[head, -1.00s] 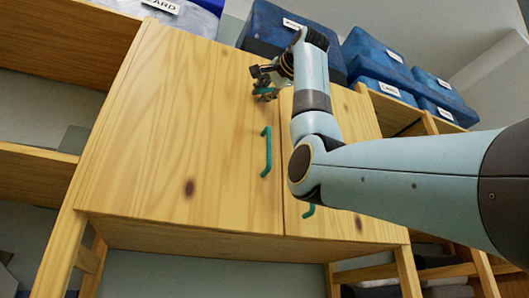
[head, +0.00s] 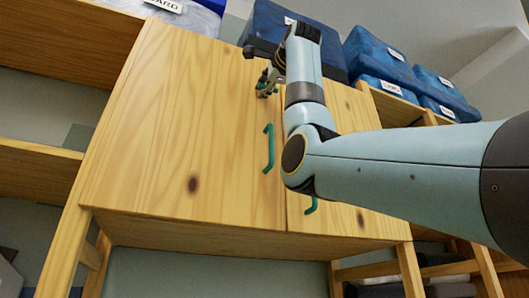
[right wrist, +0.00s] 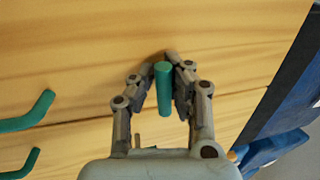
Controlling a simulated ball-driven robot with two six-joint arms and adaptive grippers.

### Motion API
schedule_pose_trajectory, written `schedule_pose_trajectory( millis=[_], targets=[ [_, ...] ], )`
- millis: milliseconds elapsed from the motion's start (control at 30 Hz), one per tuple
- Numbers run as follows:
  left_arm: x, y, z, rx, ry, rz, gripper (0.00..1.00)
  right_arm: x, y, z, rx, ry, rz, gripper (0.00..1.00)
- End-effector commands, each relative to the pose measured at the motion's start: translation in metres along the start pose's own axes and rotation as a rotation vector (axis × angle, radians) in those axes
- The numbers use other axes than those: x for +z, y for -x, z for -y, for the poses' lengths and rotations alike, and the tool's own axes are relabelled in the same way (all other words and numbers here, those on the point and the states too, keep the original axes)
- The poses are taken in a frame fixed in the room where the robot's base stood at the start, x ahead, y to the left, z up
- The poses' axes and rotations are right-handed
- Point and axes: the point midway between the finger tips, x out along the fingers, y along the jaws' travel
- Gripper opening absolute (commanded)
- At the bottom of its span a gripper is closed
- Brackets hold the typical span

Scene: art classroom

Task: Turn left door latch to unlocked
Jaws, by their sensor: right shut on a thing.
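The wooden cabinet's left door (head: 190,130) is closed and carries a teal handle (head: 268,148). The teal latch (right wrist: 163,88) is a short rounded bar near the top of the doors. In the right wrist view it points up and down the picture, across the wood grain. My right gripper (right wrist: 165,85) is shut on the latch, with a finger on each side of it. In the head view the right gripper (head: 266,85) is at the door's upper right edge, and mostly hides the latch. My left gripper is not in view.
The right door has its own teal handle (head: 311,205), just below my right arm. Blue boxes (head: 382,60) stand on top of the cabinet and the shelf to the right. Open shelves (head: 45,150) stand to the left. The left door's face is clear.

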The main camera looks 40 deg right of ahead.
Motion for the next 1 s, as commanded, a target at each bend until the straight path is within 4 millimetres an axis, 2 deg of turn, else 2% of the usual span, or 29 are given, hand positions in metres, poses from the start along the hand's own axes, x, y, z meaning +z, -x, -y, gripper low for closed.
schedule_pose_trajectory(
  millis=[33, 333, 367, 567, 867, 1000],
  targets=[
    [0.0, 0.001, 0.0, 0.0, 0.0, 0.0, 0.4, -0.002, 0.004, 0.009, -0.023, -0.002, -0.005, 0.0],
    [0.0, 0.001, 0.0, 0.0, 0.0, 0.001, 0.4, -0.003, 0.004, 0.009, -0.024, -0.003, -0.006, 0.0],
    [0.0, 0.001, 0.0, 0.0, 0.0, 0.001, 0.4, -0.003, 0.004, 0.009, -0.024, -0.003, -0.006, 0.13],
    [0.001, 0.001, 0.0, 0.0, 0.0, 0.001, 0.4, -0.002, 0.003, 0.007, -0.019, -0.002, -0.005, 0.38],
    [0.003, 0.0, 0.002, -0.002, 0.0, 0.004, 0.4, -0.001, 0.004, 0.004, -0.012, -0.002, -0.003, 0.38],
    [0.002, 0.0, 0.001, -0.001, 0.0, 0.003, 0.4, -0.001, 0.02, 0.004, -0.016, -0.002, -0.003, 0.38]
  ],
)
